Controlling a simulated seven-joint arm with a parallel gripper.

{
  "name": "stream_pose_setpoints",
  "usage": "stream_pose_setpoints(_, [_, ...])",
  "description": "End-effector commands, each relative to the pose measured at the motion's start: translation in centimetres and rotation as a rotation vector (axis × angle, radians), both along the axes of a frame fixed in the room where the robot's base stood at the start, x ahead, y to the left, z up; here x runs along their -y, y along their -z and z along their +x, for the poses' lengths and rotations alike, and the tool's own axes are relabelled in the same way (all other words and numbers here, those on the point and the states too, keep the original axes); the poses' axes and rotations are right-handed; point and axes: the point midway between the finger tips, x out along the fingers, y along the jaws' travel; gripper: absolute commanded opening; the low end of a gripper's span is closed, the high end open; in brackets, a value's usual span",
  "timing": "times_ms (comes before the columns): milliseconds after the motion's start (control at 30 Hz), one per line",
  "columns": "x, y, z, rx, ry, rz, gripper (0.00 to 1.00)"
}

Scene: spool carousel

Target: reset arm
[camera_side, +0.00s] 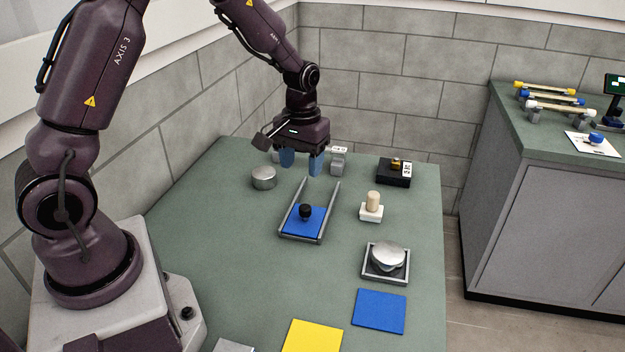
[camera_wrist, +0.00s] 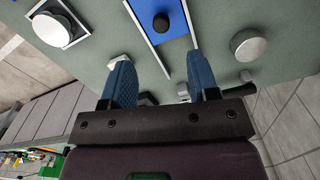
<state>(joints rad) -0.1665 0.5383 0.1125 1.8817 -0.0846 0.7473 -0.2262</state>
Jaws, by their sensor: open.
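My gripper (camera_side: 302,161) hangs above the far part of the green table (camera_side: 215,262), fingers pointing down. Its two blue fingers are apart with nothing between them. In the wrist view the open gripper (camera_wrist: 160,75) is seen with the table below it. Past the fingertips lies a railed tray (camera_side: 284,224) with a blue floor and a black knob (camera_side: 305,212) on it. The black knob also shows at the top of the wrist view (camera_wrist: 161,22).
A silver cylinder (camera_side: 263,178) stands left of the gripper. A cream peg on a white base (camera_side: 372,207), a black box (camera_side: 393,173) and a tray with a silver disc (camera_side: 387,256) are on the right. Blue (camera_side: 379,311) and yellow (camera_side: 312,337) squares lie in front.

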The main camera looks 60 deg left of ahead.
Motion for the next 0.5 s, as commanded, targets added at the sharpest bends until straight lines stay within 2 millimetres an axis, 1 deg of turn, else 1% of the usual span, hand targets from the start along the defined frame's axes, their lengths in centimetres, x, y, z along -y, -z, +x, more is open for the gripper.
stream_pose_setpoints(33, [0.3, 0.5, -1.2, -0.037, 0.023, -0.009, 0.55])
stream_pose_setpoints(67, [0.7, 0.1, -1.9, -0.047, 0.043, -0.014, 0.55])
stream_pose_setpoints(167, [1.8, -2.2, -3.5, -0.035, 0.106, -0.021, 0.55])
stream_pose_setpoints(367, [4.6, -8.1, -7.4, 0.045, 0.253, -0.013, 0.55])
stream_pose_setpoints(400, [5.1, -9.2, -8.3, 0.067, 0.281, -0.008, 0.55])
stream_pose_setpoints(500, [6.4, -11.7, -10.6, 0.127, 0.350, 0.010, 0.55])
